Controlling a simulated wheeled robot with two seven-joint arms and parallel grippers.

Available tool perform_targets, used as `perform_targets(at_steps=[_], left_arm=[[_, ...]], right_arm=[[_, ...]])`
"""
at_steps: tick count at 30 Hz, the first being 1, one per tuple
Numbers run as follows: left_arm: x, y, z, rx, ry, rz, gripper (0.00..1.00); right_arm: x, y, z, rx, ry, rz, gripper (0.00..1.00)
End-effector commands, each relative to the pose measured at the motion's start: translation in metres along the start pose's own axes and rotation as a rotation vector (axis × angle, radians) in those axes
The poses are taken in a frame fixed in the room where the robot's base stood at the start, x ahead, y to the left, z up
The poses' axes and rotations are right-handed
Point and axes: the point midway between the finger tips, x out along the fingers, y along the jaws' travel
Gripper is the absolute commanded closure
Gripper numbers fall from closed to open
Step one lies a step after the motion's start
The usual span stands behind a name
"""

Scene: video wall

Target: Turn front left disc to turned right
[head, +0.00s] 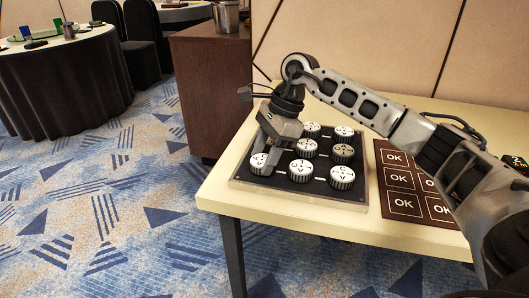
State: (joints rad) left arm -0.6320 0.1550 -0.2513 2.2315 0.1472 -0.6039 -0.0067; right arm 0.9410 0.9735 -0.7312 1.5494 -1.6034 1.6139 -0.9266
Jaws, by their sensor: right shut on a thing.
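A dark square board (310,202) lies on the cream table and carries several round white discs with ribbed edges and dark markings. The front left disc (259,162) sits at the board's left corner. My right gripper (267,158) reaches down over it from above and is shut on it. The fingers hide part of this disc, and its marking is too small to read surely. Other discs stand nearby: the front middle disc (301,171), the front right disc (342,177) and the centre disc (306,148). My left gripper is not in view.
A brown mat (410,206) with several OK squares lies right of the board. My right arm spans above the table's right half. A wooden cabinet (210,85) stands behind at the left. The cream table's (222,190) left edge is close to the board.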

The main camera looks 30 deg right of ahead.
Motion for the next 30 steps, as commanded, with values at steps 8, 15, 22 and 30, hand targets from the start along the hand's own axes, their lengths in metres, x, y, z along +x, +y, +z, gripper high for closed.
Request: perform_targets(at_steps=[8, 15, 22, 30], left_arm=[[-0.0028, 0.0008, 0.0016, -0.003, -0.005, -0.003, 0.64], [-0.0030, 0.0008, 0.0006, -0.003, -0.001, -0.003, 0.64], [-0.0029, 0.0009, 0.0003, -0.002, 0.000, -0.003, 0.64], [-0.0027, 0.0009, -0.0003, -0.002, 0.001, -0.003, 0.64]], right_arm=[[-0.0011, -0.0012, 0.0005, -0.099, 0.000, 0.038, 0.76], [-0.0010, -0.0015, 0.0003, -0.125, 0.001, 0.047, 0.76], [-0.0010, -0.0015, 0.0002, -0.125, 0.001, 0.047, 0.76], [-0.0007, -0.0014, 0.0001, -0.124, 0.001, 0.048, 0.31]])
